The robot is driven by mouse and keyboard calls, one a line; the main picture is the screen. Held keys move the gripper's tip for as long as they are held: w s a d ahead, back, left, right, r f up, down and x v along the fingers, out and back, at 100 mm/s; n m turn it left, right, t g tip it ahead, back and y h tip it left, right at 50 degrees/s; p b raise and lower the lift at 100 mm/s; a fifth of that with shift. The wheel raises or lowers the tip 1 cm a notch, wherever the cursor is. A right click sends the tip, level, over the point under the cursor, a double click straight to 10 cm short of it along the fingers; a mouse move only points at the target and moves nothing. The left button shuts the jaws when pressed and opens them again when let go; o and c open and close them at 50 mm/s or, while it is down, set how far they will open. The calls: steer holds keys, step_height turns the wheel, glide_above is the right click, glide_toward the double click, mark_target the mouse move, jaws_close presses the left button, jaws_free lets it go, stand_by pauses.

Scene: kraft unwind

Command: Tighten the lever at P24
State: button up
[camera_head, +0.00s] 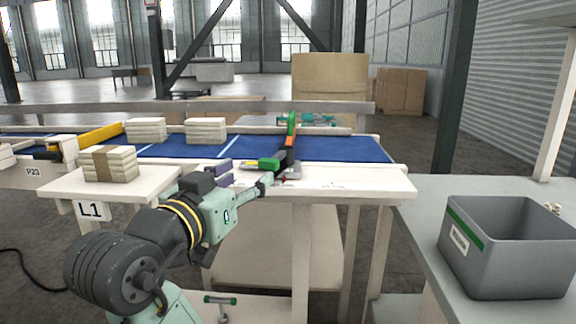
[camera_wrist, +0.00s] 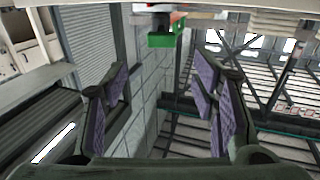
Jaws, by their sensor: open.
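A dark clamp arm with an orange band and green tip (camera_head: 291,135) stands at the near edge of the blue conveyor. A green lever-like block (camera_head: 266,164) sits at its foot; a green block also shows at the top centre of the wrist view (camera_wrist: 164,38). My gripper (camera_head: 246,173) is beside this block at the conveyor's near edge. In the wrist view my gripper (camera_wrist: 166,95) is open, purple pads apart, nothing between them. The green block lies beyond the fingertips, towards the top. No P24 label is readable; a P23 label (camera_head: 33,170) shows at far left.
Paper stacks (camera_head: 206,130) lie on the blue conveyor (camera_head: 330,150). Another stack (camera_head: 110,164) is on the side table marked L1 (camera_head: 90,211). A yellow bar (camera_head: 100,134) crosses the belt at left. A grey bin (camera_head: 510,250) stands on the right bench (camera_head: 430,215).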

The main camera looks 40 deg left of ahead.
mark_target(266, 161)
steer(key=p+x, duration=0.1)
steer(key=x, duration=0.9)
steer(key=shift+p, duration=0.4)
steer(key=shift+c, duration=0.3)
jaws_close()
